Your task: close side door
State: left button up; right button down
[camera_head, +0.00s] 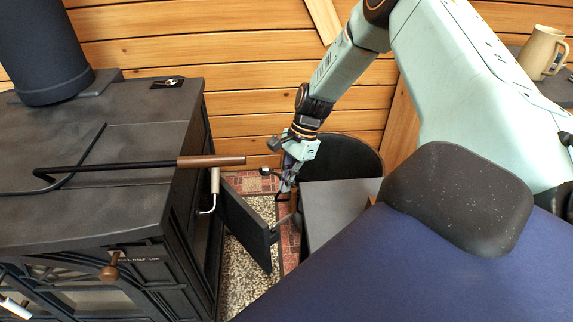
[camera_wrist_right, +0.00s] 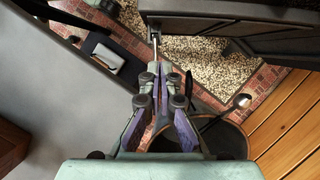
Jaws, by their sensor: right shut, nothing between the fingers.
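The black wood stove (camera_head: 90,165) stands at the left in the head view. Its side door (camera_head: 247,224) is a dark panel that stands open, angled out from the stove's right side. A thin metal handle (camera_head: 284,219) sticks out near the door's free edge. My right gripper (camera_head: 283,186) reaches down from above, just right of the door. In the right wrist view my right gripper (camera_wrist_right: 158,76) is shut and empty, its fingertips close to the handle's metal rod (camera_wrist_right: 154,42); I cannot tell if they touch. My left gripper is out of view.
A poker with a wooden grip (camera_head: 210,161) lies on the stove top and overhangs its right edge. A black round-backed object (camera_head: 345,158) stands right of my gripper. A plank wall (camera_head: 250,100) is behind. A mug (camera_head: 543,52) stands far right.

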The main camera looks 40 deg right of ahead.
jog(key=a+f+b, duration=0.4)
jog(key=a+f, duration=0.1)
jog(key=shift+w+a+f, duration=0.1)
jog(key=shift+f, duration=0.1)
jog(key=shift+a+r, duration=0.1)
jog(key=shift+a, duration=0.4)
jog(key=shift+a, duration=0.1)
